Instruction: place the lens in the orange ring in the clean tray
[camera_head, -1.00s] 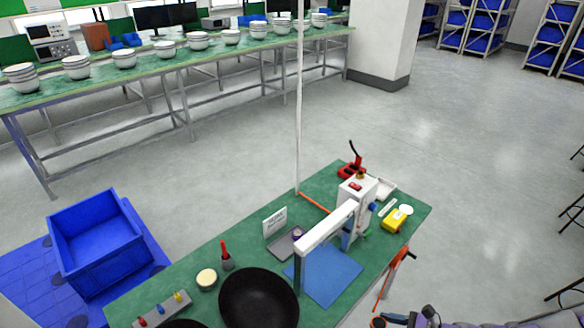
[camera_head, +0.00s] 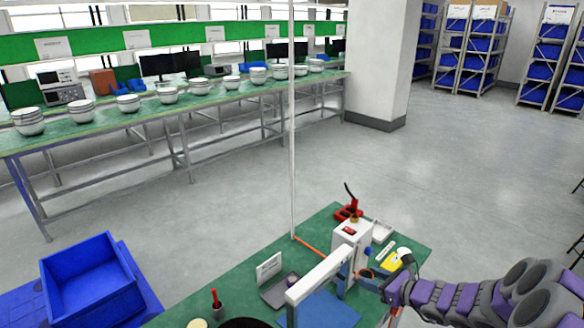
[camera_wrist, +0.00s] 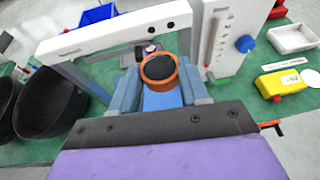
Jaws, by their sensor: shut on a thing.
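The dark lens in its orange ring (camera_wrist: 160,71) sits between the two blue fingers of my gripper (camera_wrist: 160,88) in the wrist view. My gripper is shut on it. In the head view my gripper (camera_head: 369,279) is at the right part of the green bench, just right of the white press-like machine. A small white tray (camera_wrist: 293,39) lies on the bench at the right of the wrist view and behind the machine in the head view (camera_head: 382,232). A grey tray (camera_head: 274,294) lies by a white sign. I cannot read which tray is marked clean.
The white machine (camera_head: 350,240) with its long arm (camera_head: 318,277) stands close to my gripper. A yellow box (camera_wrist: 282,84) lies right of it. A blue mat (camera_head: 330,311) and black bowls (camera_wrist: 48,105) are on the bench. A thin pole (camera_head: 291,130) rises behind.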

